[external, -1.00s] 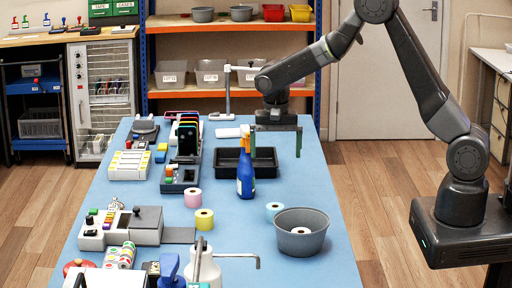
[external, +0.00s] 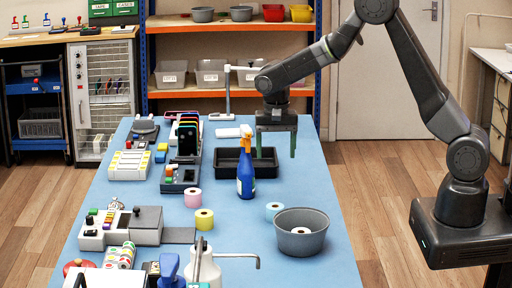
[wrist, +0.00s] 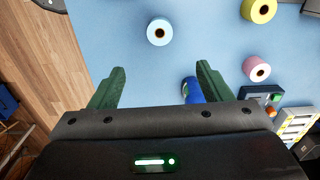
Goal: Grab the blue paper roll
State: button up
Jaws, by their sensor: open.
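The blue paper roll (external: 274,210) stands on the blue table, just left of the grey bowl. In the wrist view the blue roll (wrist: 160,31) is beyond my fingertips, near the top middle, and nothing touches it. My gripper (external: 276,150) is open and empty above the far part of the table, near the black tray. Its green fingers show in the wrist view (wrist: 161,70), spread wide apart.
A blue spray bottle (external: 245,175) with an orange head stands between my gripper and the roll. A black tray (external: 216,171) lies behind it. Yellow (external: 204,219) and pink (external: 193,198) rolls stand to the left. The grey bowl (external: 301,240) holds a white roll.

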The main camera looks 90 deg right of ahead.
jog(key=f+n+b, duration=0.2)
jog(key=n+b, duration=0.1)
jog(key=n, duration=0.2)
jog(key=n+b, duration=0.5)
jog(key=n, duration=1)
send_near(276, 206)
notch_tip(276, 206, down, 6)
jog(key=shift+s+a+r, duration=0.1)
jog(key=shift+s+r, duration=0.05)
jog(key=shift+r, duration=0.05)
jog(key=shift+f+p, duration=0.95)
jog(key=shift+f, duration=1.7)
jog(key=c, duration=1.1)
jog(key=shift+r, duration=0.15)
